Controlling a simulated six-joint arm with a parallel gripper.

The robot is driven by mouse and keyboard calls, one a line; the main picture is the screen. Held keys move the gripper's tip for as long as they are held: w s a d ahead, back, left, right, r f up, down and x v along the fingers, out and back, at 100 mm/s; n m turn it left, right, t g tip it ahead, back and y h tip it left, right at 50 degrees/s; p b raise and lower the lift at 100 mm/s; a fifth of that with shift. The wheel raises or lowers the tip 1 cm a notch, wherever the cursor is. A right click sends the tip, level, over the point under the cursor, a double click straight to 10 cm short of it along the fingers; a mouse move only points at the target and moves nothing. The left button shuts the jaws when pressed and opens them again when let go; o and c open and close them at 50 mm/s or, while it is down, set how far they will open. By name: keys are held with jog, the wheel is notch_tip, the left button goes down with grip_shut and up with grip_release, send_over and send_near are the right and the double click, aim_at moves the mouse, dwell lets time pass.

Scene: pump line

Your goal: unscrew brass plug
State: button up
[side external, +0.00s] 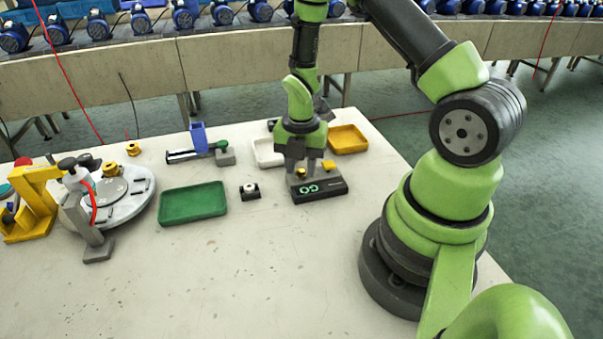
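My gripper (302,160) points down over a dark block (322,189) with a green display on its front. A small brass-yellow piece (300,172) shows on the block's top, just below the fingers, and may be the brass plug. A second yellow piece (328,165) sits at the block's back right. The fingers partly hide the block's top. I cannot tell whether they touch the brass piece or how far apart they are.
A green tray (193,203) and a small black-and-white part (249,191) lie left of the block. Behind are a white tray (267,153) and a yellow tray (348,139). A round grey fixture (130,205) with brass parts stands left. The table's front is clear.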

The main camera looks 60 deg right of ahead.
jog(key=shift+r, duration=2.3)
jog(key=shift+r, duration=0.15)
jog(key=s+a+r+m+t, duration=0.1)
jog(key=a+r+m+t, duration=0.15)
jog(key=r+m, duration=0.5)
jog(key=s+a+r+m+t, duration=0.1)
jog(key=a+r+m, duration=0.4)
jog(key=r, duration=0.4)
jog(key=s+a+r+m+t+y, duration=0.1)
jog(key=s+a+r+m+t, duration=0.1)
jog(key=m, duration=0.4)
jog(key=s+a+r+m+t+y, duration=0.1)
jog(key=s+a+r+m, duration=0.1)
jog(key=s+r+m, duration=0.2)
jog(key=s+m, duration=0.3)
jog(key=shift+s+a+r+t, duration=0.25)
jog(key=shift+a+r+t, duration=0.1)
jog(key=shift+a, duration=0.05)
